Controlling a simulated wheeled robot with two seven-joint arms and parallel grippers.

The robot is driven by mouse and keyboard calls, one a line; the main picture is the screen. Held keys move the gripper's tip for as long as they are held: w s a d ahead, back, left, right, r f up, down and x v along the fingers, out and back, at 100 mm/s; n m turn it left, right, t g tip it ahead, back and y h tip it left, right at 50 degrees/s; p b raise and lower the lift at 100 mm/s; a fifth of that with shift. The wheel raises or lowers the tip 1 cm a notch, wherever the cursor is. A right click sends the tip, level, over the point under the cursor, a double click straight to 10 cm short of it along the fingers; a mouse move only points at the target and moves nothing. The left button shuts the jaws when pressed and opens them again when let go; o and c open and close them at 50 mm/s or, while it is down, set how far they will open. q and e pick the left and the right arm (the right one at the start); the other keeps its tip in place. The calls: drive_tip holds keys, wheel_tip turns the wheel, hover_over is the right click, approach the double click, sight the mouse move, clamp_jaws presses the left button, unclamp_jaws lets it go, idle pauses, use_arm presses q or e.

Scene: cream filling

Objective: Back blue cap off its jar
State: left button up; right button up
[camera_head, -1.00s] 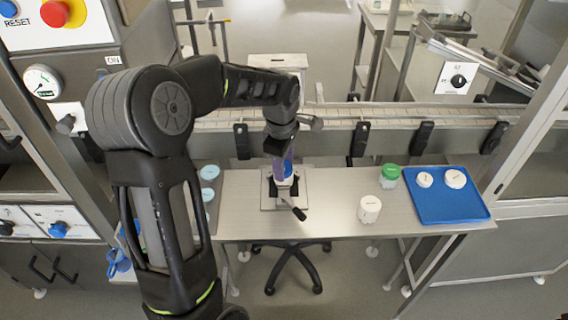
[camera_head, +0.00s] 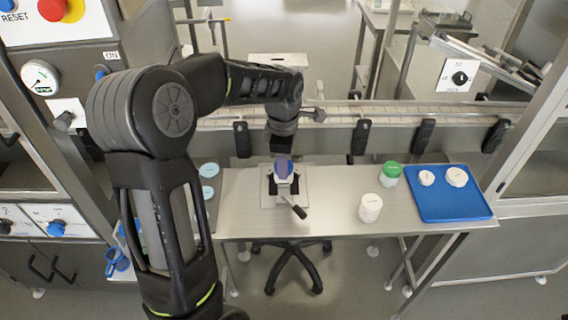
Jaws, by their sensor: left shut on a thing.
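My left gripper (camera_head: 283,149) reaches down from the left arm over the clamp stand in the middle of the table. It is shut on the blue cap (camera_head: 283,167), which shows as a small blue-purple patch under the dark jaws. The jar (camera_head: 286,184) shows only as a pale bit below it, in the clamp (camera_head: 270,187) with a dark lever. The gripper hides much of the cap and jar, and I cannot tell whether cap and jar touch. My right gripper is not in view.
A white jar (camera_head: 370,208) and a green-capped jar (camera_head: 390,174) stand to the right. A blue tray (camera_head: 448,208) holds two white round pieces. Light-blue round pieces (camera_head: 208,170) lie at the left, beside my arm. A conveyor (camera_head: 340,120) runs behind the table.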

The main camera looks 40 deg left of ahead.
use_arm(q)
drive_tip(key=shift+n, duration=1.4)
drive_tip(key=shift+w+f+n+y+b, duration=0.15)
drive_tip(key=shift+n+y+b, duration=0.3)
drive_tip(key=shift+n, duration=0.65)
drive_tip(key=n, duration=0.3)
drive_tip(key=shift+r+p, duration=0.85)
drive_tip(key=shift+r, duration=0.85)
